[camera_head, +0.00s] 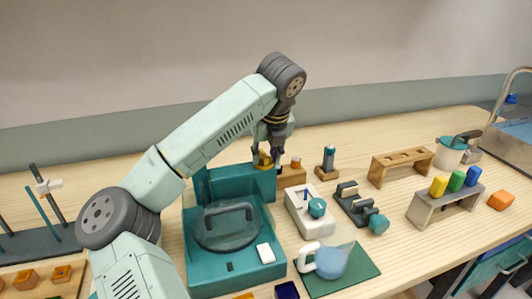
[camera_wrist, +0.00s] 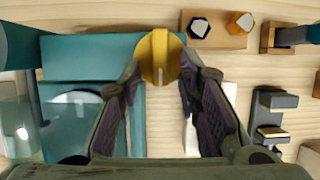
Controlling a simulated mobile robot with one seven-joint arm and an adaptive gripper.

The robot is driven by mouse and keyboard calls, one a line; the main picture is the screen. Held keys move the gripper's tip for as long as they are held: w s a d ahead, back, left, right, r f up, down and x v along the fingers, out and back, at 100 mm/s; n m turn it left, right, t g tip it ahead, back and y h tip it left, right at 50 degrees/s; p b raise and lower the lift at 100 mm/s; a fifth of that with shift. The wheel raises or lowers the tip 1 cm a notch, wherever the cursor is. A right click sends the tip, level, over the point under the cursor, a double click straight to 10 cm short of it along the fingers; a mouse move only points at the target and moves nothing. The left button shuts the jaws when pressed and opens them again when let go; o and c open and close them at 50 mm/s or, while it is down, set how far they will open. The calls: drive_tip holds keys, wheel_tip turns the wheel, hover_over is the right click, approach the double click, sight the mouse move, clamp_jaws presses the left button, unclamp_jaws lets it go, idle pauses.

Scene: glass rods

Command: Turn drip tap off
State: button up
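A yellow round knob with a raised ridge (camera_wrist: 158,57) sits at the edge of a teal machine (camera_wrist: 85,55) in the wrist view; I take it to be the drip tap. My gripper (camera_wrist: 159,72) is spread, with one finger on each side of the knob. Whether the fingertips touch it is unclear. In the head view my gripper (camera_head: 270,153) points down behind the teal machine (camera_head: 232,262), with a bit of the yellow knob (camera_head: 263,161) beside the fingers. The knob's lower side and any outlet are hidden.
A wooden block (camera_wrist: 219,37) with dark blue and orange pegs lies just beyond the knob. A small bottle on a wooden stand (camera_head: 327,172), a white box with a teal dial (camera_head: 304,219) and a grey rack (camera_head: 356,207) stand to the right.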

clamp_jaws()
idle(0.6)
drive_tip(key=m+b, duration=0.1)
drive_tip(key=m+h+b, duration=0.1)
drive_tip(key=shift+a+f+m+b, duration=0.15)
drive_tip(key=shift+a+m+b, duration=0.15)
drive_tip(key=shift+m+b, duration=0.1)
drive_tip(key=m+h, duration=0.1)
drive_tip(key=m, duration=0.1)
drive_tip(key=m+b, duration=0.1)
drive_tip(key=m, duration=0.1)
drive_tip(key=shift+a+m+h, duration=0.3)
drive_tip(key=shift+a+h, duration=0.1)
drive_tip(key=m, duration=0.1)
drive_tip(key=m+h+p, duration=0.1)
drive_tip(key=m, duration=0.1)
drive_tip(key=m+g+h, duration=0.1)
drive_tip(key=m, duration=0.1)
drive_tip(key=shift+w+a+r+p, duration=0.3)
drive_tip(key=shift+a+r+p, duration=0.05)
drive_tip(key=m, duration=0.1)
drive_tip(key=m+g+p, duration=0.1)
drive_tip(key=m, duration=0.1)
drive_tip(key=m+h+p, duration=0.1)
drive_tip(key=m, duration=0.1)
drive_tip(key=shift+w+a+f+g, duration=0.1)
drive_tip(key=shift+w+a+g, duration=0.1)
drive_tip(key=shift+w+g, duration=0.15)
drive_tip(key=shift+m, duration=0.4)
